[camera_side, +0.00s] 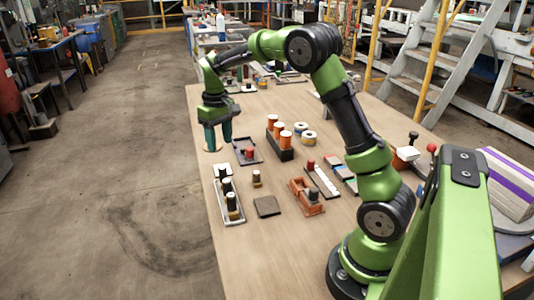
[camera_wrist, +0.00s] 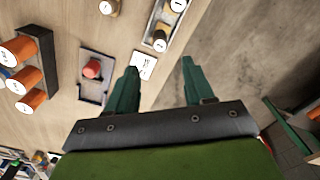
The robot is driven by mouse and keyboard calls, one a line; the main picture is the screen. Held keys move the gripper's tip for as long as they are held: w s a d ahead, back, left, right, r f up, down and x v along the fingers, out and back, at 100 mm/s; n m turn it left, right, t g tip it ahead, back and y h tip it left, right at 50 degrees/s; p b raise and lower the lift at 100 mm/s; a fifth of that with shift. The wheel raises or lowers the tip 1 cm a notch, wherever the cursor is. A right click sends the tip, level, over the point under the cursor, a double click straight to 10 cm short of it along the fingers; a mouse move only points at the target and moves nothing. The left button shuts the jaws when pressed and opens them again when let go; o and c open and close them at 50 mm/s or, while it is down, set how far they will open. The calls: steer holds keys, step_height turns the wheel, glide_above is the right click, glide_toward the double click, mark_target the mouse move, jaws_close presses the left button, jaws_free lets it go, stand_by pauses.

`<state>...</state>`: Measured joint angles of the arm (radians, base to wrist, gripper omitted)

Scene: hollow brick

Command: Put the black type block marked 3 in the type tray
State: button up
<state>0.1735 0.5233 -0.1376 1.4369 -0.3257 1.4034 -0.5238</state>
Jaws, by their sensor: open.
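My gripper (camera_side: 218,146) is open and empty, fingers pointing down over the table's left edge. Its two spread fingers also show in the wrist view (camera_wrist: 160,67). A pale narrow tray (camera_side: 241,219), which looks like the type tray, lies nearer the camera. Dark blocks with knobs stand in it; the tray also shows at the top of the wrist view (camera_wrist: 150,45). One small block with a black top (camera_side: 256,178) stands alone on the table just right of that tray. Marks on the block tops are too small to read surely, so I cannot tell which is 3.
A dark tray with a red-topped piece (camera_side: 249,153) lies right of my gripper. Beyond it stands a rack of orange spools (camera_side: 280,139). A white card (camera_wrist: 143,65) lies near the fingers. An orange holder (camera_side: 303,203) and a dark square pad (camera_side: 267,206) lie nearer the camera.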

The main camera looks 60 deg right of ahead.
steer(key=s+a+r+t, duration=0.3)
steer(key=s+a+r, duration=0.6)
steer(key=s+r, duration=0.1)
steer(key=s+a+m+t+y, duration=0.1)
steer(key=s+a+t, duration=0.1)
steer(key=s, duration=0.4)
steer(key=s+a+t+y, duration=0.1)
steer(key=s+a+t, duration=0.1)
steer(key=s+a, duration=0.3)
steer(key=shift+s+f+m, duration=0.3)
steer(key=shift+s+m, duration=0.1)
steer(key=shift+s, duration=0.3)
